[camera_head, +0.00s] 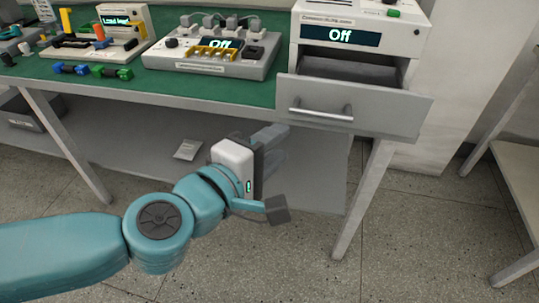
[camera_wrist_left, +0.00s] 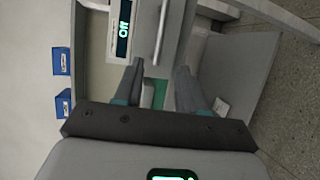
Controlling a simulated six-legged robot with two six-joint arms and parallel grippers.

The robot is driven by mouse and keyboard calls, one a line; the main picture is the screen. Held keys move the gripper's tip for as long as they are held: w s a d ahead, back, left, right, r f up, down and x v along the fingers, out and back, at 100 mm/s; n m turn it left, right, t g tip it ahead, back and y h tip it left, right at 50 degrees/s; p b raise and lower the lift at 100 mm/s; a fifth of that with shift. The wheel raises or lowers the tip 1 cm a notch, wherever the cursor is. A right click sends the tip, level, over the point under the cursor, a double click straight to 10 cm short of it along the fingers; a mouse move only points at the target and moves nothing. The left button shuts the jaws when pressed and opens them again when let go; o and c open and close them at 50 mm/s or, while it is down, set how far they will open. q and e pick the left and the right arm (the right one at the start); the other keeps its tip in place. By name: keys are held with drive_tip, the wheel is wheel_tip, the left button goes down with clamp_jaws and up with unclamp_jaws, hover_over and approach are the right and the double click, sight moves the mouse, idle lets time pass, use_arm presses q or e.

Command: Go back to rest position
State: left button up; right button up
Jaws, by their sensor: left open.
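My left gripper (camera_head: 275,170) is in front of the green-topped workbench, below the table top and to the lower left of the open drawer (camera_head: 350,104). Its jaws are open with nothing between them. In the left wrist view, the two fingers of the left gripper (camera_wrist_left: 160,82) are apart, and the drawer handle (camera_wrist_left: 161,32) shows beyond them without being gripped. My right gripper is in neither view.
The green workbench (camera_head: 160,84) carries a grey device (camera_head: 215,55) reading "Off", a load unit (camera_head: 122,22) and small blue and green parts. A bench leg (camera_head: 362,200) stands right of the gripper. Another table (camera_head: 518,165) is at the right edge. The front floor is clear.

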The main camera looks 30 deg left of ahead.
use_arm(q)
drive_tip(key=shift+s, duration=0.45)
